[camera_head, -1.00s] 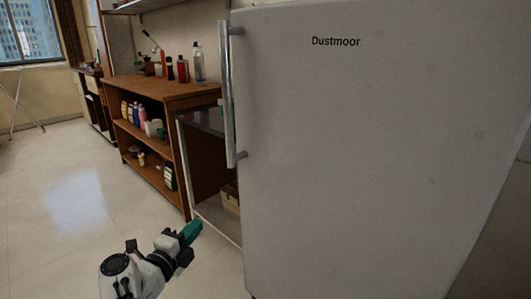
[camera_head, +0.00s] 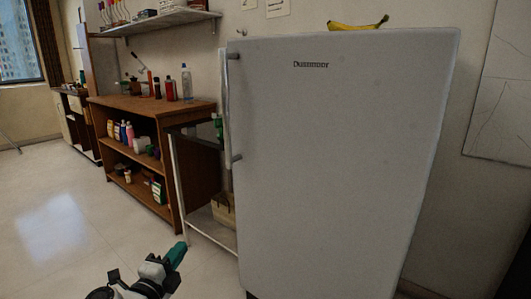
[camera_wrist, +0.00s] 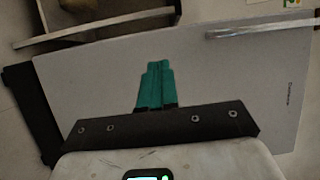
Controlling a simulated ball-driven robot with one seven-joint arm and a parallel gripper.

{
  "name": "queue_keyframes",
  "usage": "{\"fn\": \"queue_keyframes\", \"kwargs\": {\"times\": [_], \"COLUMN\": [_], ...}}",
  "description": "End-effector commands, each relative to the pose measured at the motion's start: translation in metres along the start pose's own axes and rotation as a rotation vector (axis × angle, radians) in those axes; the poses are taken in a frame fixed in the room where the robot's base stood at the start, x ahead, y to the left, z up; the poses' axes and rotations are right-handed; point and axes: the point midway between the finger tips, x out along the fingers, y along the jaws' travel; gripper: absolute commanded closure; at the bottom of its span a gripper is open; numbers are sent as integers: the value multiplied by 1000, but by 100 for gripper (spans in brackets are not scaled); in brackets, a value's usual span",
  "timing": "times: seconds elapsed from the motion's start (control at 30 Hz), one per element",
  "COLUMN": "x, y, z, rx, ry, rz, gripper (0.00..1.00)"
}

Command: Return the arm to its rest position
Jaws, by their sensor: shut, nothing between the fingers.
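My gripper (camera_head: 176,254) shows at the bottom of the head view, in front of the fridge's lower left side and above the floor. Its green fingers are together with nothing between them. In the wrist view the gripper (camera_wrist: 157,66) points toward the pale fridge door (camera_wrist: 225,85), with its fingers side by side. I cannot tell how far the fingertips are from the door. My arm shows only in part at the bottom edge of the head view.
The white fridge (camera_head: 330,150) is closed, with a banana (camera_head: 357,24) on top. A metal-framed stand (camera_head: 205,225) is left of it, beside a wooden shelf unit (camera_head: 150,104) holding bottles. The floor (camera_head: 60,210) at left is clear.

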Motion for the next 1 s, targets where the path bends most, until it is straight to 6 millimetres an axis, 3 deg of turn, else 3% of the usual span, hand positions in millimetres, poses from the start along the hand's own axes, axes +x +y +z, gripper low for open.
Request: {"fn": "queue_keyframes", "kwargs": {"times": [0.37, 0.53, 0.67, 0.83, 1.0], "x": [48, 71, 83, 74, 35], "y": [9, 18, 37, 81, 139], "z": [-46, -81, -122, -188, -263], "rx": [-126, -247, -407, -689, -962], "ry": [-113, -211, -324, -528, -732], "rz": [-141, -221, -275, -275, -160], "gripper": [100, 100, 100, 100, 100]}}
